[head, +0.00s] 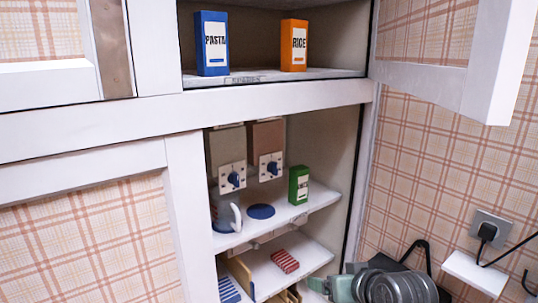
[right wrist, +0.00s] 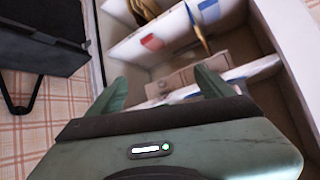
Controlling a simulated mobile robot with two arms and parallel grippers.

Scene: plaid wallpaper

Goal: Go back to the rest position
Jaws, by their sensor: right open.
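My right gripper (head: 318,285) shows at the bottom right of the head view, low in front of the cabinet's lower shelves. In the right wrist view its two green fingers (right wrist: 163,88) are spread apart with nothing between them. They point toward the cabinet's shelves (right wrist: 135,45). My left gripper is in neither view.
The open cabinet holds a blue pasta box (head: 212,45), an orange rice box (head: 293,46), a green box (head: 298,185), a white mug (head: 234,218) and a red striped item (head: 285,261). An open door (head: 497,65) juts out upper right. A plugged socket (head: 490,229) is right.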

